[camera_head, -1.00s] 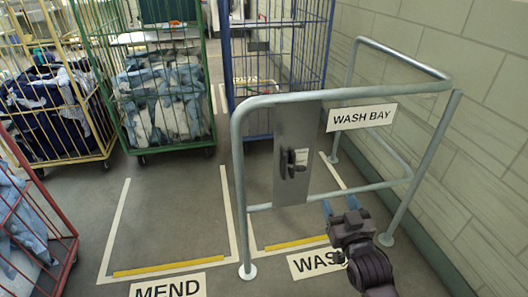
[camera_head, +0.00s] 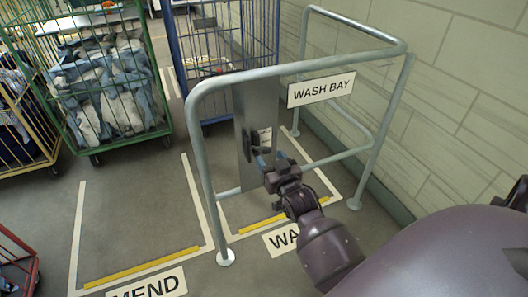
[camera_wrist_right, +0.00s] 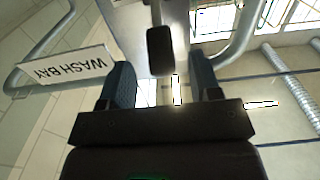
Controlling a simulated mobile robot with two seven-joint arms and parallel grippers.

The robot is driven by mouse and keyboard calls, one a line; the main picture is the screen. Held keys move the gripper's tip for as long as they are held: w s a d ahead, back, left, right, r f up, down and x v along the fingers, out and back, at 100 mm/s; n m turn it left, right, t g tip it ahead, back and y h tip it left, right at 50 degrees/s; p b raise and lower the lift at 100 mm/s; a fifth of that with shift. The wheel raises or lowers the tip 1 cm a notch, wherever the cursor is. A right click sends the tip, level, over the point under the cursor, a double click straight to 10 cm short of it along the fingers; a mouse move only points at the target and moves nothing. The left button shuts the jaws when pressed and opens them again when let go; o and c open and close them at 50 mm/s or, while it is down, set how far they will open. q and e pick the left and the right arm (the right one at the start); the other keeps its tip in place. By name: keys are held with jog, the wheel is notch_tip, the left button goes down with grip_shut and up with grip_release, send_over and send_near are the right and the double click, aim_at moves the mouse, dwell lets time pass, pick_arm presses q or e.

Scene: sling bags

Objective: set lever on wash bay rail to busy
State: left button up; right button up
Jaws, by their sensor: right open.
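The grey metal plate (camera_head: 241,125) is mounted on the wash bay rail (camera_head: 200,150). A dark lever (camera_head: 250,146) stands out from the plate beside a small white label, whose text is too small to read. My right gripper (camera_head: 271,158) is open just in front of the plate, close to the lever. In the right wrist view, the dark lever end (camera_wrist_right: 160,50) lies beyond and between the two open fingertips (camera_wrist_right: 162,80), with no contact visible. The fingers partly cover the lower plate in the head view. My left gripper is out of view.
The WASH BAY sign (camera_head: 320,89) hangs on the rail right of the plate. A tiled wall (camera_head: 460,100) runs along the right. A green cage trolley (camera_head: 166,118) with laundry and a blue cage trolley (camera_head: 176,60) stand behind. The marked MEND floor space (camera_head: 140,230) is empty.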

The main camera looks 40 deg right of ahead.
aim_at(265, 152)
jog(key=shift+x, duration=2.1)
jog(key=shift+c, duration=0.4)
grip_shut()
